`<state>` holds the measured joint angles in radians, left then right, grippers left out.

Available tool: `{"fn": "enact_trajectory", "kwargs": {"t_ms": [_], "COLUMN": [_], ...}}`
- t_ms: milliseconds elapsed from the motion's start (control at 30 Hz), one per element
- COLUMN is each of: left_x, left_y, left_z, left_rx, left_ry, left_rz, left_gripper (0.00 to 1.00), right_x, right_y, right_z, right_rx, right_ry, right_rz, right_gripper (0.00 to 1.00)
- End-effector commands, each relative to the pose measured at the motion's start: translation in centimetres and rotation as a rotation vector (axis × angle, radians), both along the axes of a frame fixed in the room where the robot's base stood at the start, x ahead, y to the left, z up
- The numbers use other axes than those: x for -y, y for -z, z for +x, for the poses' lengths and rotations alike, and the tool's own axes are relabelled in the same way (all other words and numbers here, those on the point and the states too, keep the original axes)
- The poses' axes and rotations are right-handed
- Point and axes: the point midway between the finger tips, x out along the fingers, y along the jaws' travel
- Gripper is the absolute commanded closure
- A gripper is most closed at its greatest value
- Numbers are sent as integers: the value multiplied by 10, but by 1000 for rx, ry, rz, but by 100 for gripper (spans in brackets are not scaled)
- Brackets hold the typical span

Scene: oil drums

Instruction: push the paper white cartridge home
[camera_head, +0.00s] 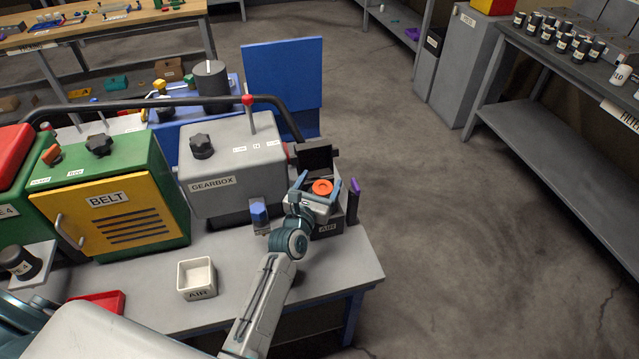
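My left gripper (319,183) is over the dark AIR housing (328,228) at the right end of the bench. Its two teal fingers are spread, one on each side of an orange ring (322,187). A pale, paper white part, seemingly the cartridge (321,208), shows below the ring at the housing's mouth. The wrist and fingers hide much of it, so I cannot tell how deep it sits. The housing's dark lid (314,157) stands open behind. My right gripper is not in view.
The grey gearbox (235,180) stands just left of the housing, with a blue block (259,215) at its front. A purple upright piece (352,201) is close on the right. A white AIR bin (197,279) stands on the bench. Open floor lies to the right.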

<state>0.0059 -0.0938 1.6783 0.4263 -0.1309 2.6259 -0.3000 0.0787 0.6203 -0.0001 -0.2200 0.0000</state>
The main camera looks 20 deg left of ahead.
Motion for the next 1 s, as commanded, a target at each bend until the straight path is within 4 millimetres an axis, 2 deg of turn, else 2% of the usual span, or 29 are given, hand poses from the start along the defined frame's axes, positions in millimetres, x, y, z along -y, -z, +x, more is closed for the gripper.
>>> {"fn": "enact_trajectory", "kwargs": {"t_ms": [233, 333, 800, 1000], "left_x": [0, 0, -5, -6], "left_y": [1, 2, 2, 1], "left_z": [-1, -8, -91, -107], "left_rx": [-1, -2, -1, -1], "left_ry": [0, 0, 0, 0], "left_rz": [0, 0, -1, 0], "left_gripper": [26, 26, 26, 26], "right_x": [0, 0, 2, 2], "right_y": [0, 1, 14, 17], "right_z": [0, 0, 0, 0], "right_rx": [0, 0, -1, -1], "right_ry": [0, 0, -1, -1], "right_rz": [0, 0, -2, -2], "right_gripper": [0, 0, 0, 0]}}
